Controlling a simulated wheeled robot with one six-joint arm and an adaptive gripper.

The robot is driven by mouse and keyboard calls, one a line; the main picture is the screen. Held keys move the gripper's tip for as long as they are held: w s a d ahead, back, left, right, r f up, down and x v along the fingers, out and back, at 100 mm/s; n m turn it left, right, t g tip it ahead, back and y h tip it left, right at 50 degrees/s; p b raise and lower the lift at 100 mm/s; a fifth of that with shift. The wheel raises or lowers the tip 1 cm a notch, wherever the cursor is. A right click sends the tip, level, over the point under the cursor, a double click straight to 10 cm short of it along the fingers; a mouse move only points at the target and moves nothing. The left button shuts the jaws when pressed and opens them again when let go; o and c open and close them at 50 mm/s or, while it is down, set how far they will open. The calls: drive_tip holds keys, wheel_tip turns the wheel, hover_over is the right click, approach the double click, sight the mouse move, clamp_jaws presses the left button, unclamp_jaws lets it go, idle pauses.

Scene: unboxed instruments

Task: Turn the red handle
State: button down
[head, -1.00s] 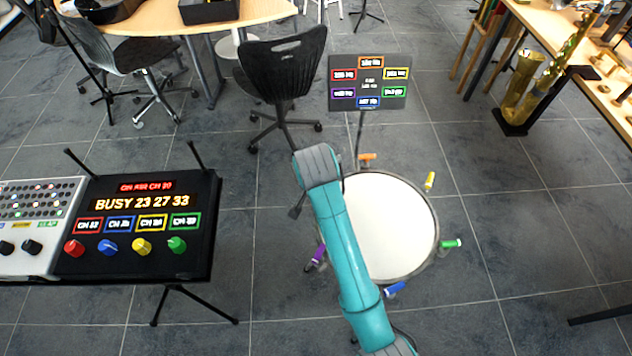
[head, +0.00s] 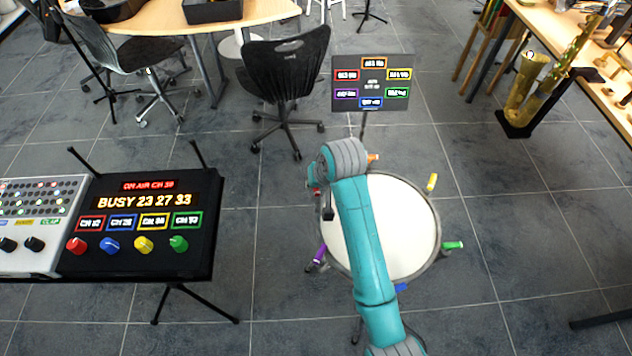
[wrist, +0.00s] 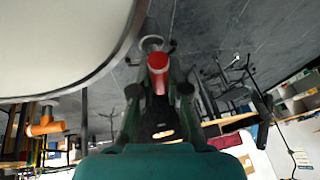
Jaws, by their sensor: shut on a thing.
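The red handle (wrist: 157,64) shows in the wrist view at the rim of a round white drum (wrist: 60,35), between my gripper's two dark fingers. My gripper (wrist: 159,90) is shut on it. In the head view the drum (head: 395,225) stands on the floor, and only a sliver of the red handle (head: 316,191) shows at its upper left, beside my arm. My teal arm covers the drum's left part. The handle's exact turn angle cannot be told.
Around the drum are orange (head: 372,157), yellow (head: 432,182), green (head: 453,245), blue (head: 401,287) and purple (head: 319,254) handles. A dark sign (head: 372,84) stands behind. A console with coloured knobs (head: 140,225) is at left.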

drive_tip(key=shift+n, duration=0.5)
drive_tip(key=c, duration=1.2)
unclamp_jaws()
drive_tip(key=shift+o, duration=0.2)
drive_tip(key=v, duration=0.7)
drive_tip(key=shift+r, duration=0.2)
drive_tip(key=shift+d, duration=0.15)
